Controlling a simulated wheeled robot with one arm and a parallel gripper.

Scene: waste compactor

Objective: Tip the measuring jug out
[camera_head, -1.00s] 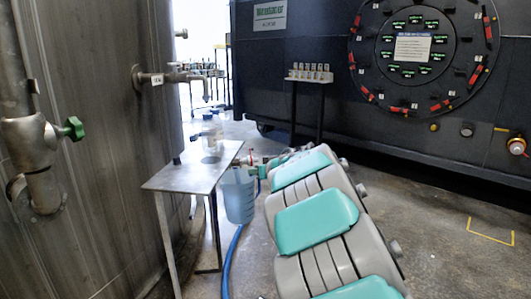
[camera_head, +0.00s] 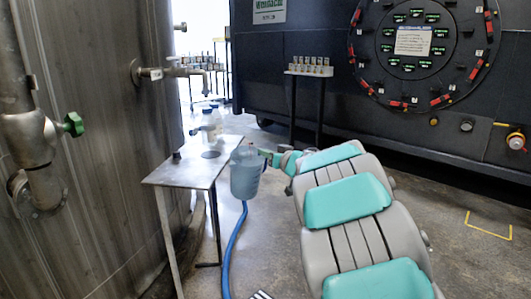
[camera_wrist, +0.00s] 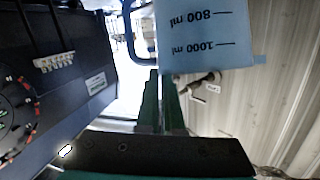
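The translucent blue measuring jug (camera_head: 245,178) hangs in the air at the right edge of a small metal table, about upright. Whether it holds liquid is unclear. In the wrist view, which is upside down, the jug (camera_wrist: 207,40) shows 800 ml and 1000 ml marks and a looped blue handle (camera_wrist: 129,30). My gripper (camera_head: 268,156) is at the jug's right side. Its green fingers (camera_wrist: 162,80) are close together in the wrist view, apparently shut on the handle; the exact contact is hard to see.
A blue hose (camera_head: 233,250) runs below the jug. A large metal tank (camera_head: 95,120) stands left, the dark compactor (camera_head: 300,60) behind. A small rack (camera_head: 308,69) stands before it.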

